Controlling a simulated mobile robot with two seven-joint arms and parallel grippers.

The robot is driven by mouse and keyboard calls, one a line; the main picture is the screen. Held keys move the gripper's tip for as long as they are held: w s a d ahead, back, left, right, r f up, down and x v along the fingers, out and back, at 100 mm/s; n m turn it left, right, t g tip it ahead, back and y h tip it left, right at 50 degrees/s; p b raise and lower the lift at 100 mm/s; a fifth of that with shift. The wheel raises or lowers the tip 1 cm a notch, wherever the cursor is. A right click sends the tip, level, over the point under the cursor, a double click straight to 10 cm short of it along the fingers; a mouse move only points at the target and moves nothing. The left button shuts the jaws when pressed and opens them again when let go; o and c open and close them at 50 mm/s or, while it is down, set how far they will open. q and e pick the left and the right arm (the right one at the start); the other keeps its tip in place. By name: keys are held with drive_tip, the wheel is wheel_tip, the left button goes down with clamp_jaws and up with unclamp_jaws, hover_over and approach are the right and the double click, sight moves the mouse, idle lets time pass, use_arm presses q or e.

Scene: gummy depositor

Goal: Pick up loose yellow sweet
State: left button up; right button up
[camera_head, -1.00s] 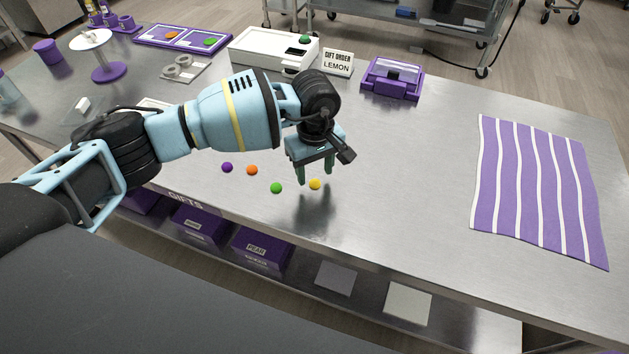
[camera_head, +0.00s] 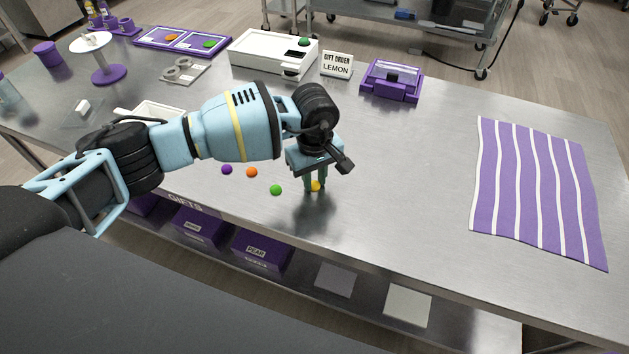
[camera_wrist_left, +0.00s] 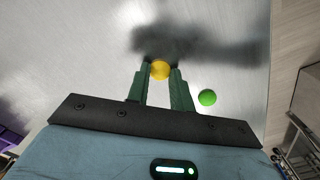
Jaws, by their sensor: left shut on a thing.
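The yellow sweet (camera_head: 315,186) is a small round ball at the table's front part, partly hidden by the fingers in the head view. In the left wrist view the yellow sweet (camera_wrist_left: 160,70) sits between the green fingertips. My left gripper (camera_head: 315,186) points down at the tabletop and is shut on the yellow sweet; its fingers also show in the left wrist view (camera_wrist_left: 160,72). The sweet appears to be at table level. My right gripper is not in view.
A green sweet (camera_head: 276,190) lies just left of the gripper, with an orange sweet (camera_head: 252,172) and a purple sweet (camera_head: 227,169) farther left. A striped cloth (camera_head: 538,190) lies right; the table between is clear.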

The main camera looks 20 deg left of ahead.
use_arm(q)
drive_tip(key=shift+r, duration=0.9)
drive_tip(key=shift+s+a+r, duration=0.2)
drive_tip(key=shift+a+r, duration=0.3)
drive_tip(key=shift+r, duration=0.35)
drive_tip(key=s+a, duration=0.2)
drive_tip(key=a, duration=0.2)
drive_tip(key=s+a+r+b, duration=0.1)
drive_tip(key=s+a, duration=0.1)
drive_tip(key=a, duration=0.2)
drive_tip(key=s+a, duration=0.2)
drive_tip(key=a, duration=0.2)
drive_tip(key=shift+s+a+r+b, duration=0.1)
drive_tip(key=shift+s+r+b, duration=0.05)
drive_tip(key=shift+b, duration=0.2)
drive_tip(key=shift+s+a+r, duration=0.1)
drive_tip(key=shift+s+a, duration=0.2)
drive_tip(key=shift+a, duration=0.25)
